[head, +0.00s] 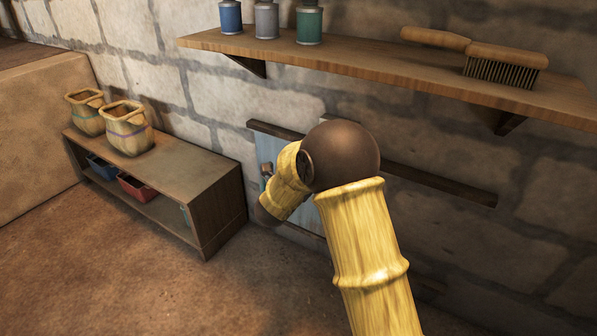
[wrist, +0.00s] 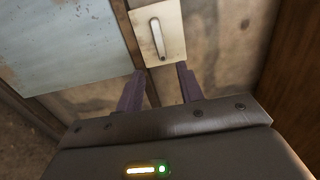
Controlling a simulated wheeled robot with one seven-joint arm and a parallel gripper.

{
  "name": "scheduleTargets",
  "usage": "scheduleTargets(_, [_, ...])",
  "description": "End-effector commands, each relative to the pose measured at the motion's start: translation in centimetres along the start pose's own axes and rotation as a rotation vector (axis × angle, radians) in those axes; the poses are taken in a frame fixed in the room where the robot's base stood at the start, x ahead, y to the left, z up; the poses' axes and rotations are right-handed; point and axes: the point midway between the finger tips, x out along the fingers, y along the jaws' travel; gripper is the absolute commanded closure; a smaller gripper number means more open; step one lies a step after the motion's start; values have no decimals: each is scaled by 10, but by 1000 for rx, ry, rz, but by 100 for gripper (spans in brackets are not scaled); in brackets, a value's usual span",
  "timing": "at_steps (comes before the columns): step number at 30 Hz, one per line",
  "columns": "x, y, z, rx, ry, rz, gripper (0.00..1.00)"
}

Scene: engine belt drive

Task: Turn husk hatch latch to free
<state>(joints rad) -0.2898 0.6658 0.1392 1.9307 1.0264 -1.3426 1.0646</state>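The latch handle (wrist: 157,39) is a pale, slim bar on a cream plate (wrist: 172,20) at the top middle of the wrist view. It stands nearly upright there, tilted slightly. A worn blue-grey panel (wrist: 68,48), likely the hatch, lies left of the plate; part of it shows in the head view (head: 267,147). My gripper (wrist: 160,69) has two dark purple fingers spread apart with nothing between them. Their tips appear just below the plate and handle; I cannot tell whether they touch. In the head view my arm hides the latch and most of the gripper.
A wall shelf (head: 380,70) above my arm holds several canisters and a brush (head: 500,65). A low wooden bench (head: 165,165) with two baskets stands left. Dark wooden rails (head: 440,184) cross the stone wall. The floor in front is clear.

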Motion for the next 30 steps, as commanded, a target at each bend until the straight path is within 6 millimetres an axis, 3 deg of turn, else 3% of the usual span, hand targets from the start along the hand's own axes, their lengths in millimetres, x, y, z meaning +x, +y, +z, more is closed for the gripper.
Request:
scheduleTargets(6, [-44,-3,5,-2,-11,1,63])
scheduleTargets(12, [-75,-2,8,0,-14,1,63])
scheduleTargets(30, [-82,0,7,-2,-15,2,63])
